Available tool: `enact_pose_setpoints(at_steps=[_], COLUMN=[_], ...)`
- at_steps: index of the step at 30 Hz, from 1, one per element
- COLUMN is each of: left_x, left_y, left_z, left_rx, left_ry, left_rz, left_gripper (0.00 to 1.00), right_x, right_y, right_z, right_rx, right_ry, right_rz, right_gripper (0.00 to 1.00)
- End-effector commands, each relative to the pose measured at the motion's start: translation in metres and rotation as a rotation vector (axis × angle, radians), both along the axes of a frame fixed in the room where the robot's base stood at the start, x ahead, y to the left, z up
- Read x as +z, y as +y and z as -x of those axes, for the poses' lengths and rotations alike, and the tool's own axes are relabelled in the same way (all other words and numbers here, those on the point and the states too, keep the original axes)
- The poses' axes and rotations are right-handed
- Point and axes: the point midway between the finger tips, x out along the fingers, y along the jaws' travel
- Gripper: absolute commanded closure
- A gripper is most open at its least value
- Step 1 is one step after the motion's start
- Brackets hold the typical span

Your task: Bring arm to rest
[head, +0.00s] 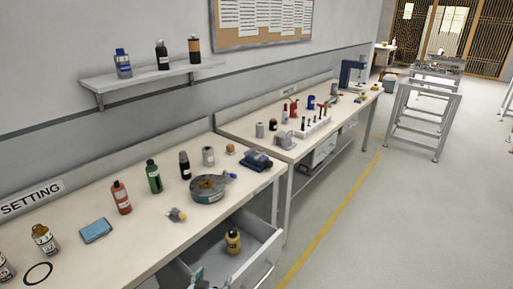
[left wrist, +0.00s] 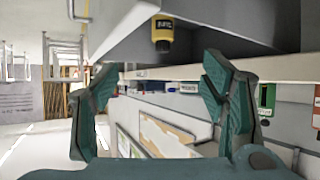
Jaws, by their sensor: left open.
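My left gripper (head: 208,281) shows only as teal tips at the bottom edge of the head view, by the open drawer (head: 265,246). In the left wrist view its two teal fingers (left wrist: 158,90) stand wide apart with nothing between them. A yellow bottle with a black cap (head: 233,241) stands in the drawer, apart from the gripper. It also shows in the left wrist view (left wrist: 162,38), which looks upside down. Most of my left arm is hidden. My right gripper is in neither view.
The near bench (head: 145,218) holds several bottles, a blue cloth (head: 96,230) and a round grey-green device (head: 208,188). The drawer juts out below its front edge. A second bench (head: 260,142) stands beyond. The floor (head: 405,220) to the right is clear.

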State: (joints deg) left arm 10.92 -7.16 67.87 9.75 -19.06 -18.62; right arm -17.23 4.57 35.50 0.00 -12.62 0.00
Motion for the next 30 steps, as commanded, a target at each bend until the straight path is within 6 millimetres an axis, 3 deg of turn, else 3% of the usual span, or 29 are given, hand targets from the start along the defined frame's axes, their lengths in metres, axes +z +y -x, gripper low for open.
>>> enact_pose_setpoints(at_steps=[5,14,20,30], left_x=[-0.010,-0.016,-0.003,0.041], left_y=[0.019,0.061,0.084,0.111], left_z=[0.036,0.139,0.212,0.326], left_rx=[0.000,0.021,0.048,0.111], left_ry=[0.093,0.336,0.491,0.713], left_rz=[-0.016,-0.070,-0.113,-0.181], left_gripper=[0.34,0.34,0.34,0.34], right_x=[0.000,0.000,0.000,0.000], right_y=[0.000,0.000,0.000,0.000], right_z=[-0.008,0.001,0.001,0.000], right_rx=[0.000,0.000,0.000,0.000], right_ry=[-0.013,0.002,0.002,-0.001], right_rz=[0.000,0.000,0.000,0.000], right_gripper=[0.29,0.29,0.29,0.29])
